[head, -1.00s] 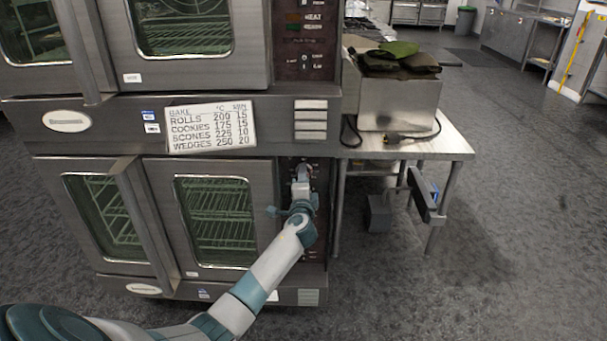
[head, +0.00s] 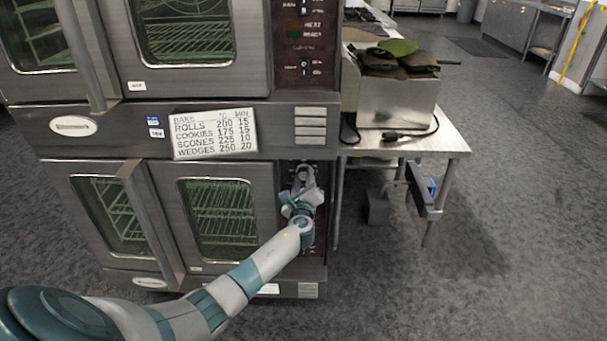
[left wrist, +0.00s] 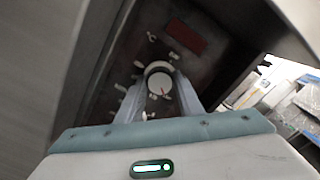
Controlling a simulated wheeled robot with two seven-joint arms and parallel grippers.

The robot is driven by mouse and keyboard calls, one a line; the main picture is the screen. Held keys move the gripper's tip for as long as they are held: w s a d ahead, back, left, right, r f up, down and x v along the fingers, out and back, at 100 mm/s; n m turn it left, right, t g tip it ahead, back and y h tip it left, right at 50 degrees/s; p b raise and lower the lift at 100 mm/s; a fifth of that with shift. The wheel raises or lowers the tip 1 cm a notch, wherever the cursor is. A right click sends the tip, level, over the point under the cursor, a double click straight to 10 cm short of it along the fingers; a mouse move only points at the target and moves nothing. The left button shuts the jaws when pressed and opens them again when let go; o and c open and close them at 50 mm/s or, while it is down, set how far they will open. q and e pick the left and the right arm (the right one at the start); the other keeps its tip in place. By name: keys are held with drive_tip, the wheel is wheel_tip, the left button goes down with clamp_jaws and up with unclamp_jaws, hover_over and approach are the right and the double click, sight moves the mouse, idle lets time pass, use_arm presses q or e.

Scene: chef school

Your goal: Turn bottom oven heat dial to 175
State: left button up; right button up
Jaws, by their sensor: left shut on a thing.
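The bottom oven (head: 220,270) is a steel unit with glass doors below the top oven. Its control panel (head: 292,259) is the dark strip at its right. My left gripper (head: 304,176) is at the upper part of that panel and hides the dial in the head view. My right gripper is not in view.
A card (head: 213,134) on the oven front lists cookies at 175. The top oven's panel (head: 306,45) is above. A steel table (head: 440,140) with a metal bin (head: 397,105) of cloths and a cable stands close at right. Floor beyond is clear.

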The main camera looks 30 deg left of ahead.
use_arm(q)
drive_tip(key=m+p, duration=0.1)
drive_tip(key=m, duration=0.1)
drive_tip(key=shift+r+m+p, duration=0.1)
drive_tip(key=shift+m+p, duration=0.25)
drive_tip(key=shift+m, duration=0.05)
drive_tip(key=m+p, duration=0.2)
drive_tip(key=m, duration=0.2)
drive_tip(key=shift+f+m, duration=0.2)
drive_tip(key=shift+m, duration=0.1)
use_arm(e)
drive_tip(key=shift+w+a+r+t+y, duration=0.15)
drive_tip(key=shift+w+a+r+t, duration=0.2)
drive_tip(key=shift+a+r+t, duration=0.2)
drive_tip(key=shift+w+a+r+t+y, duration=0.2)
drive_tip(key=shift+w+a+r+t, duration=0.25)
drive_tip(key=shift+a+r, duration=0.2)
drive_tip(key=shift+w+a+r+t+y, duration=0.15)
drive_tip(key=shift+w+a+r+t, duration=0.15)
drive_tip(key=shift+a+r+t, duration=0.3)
use_arm(q)
drive_tip(key=o, duration=1.1)
drive_tip(key=shift+c, duration=0.2)
drive_tip(key=shift+s+d, duration=0.1)
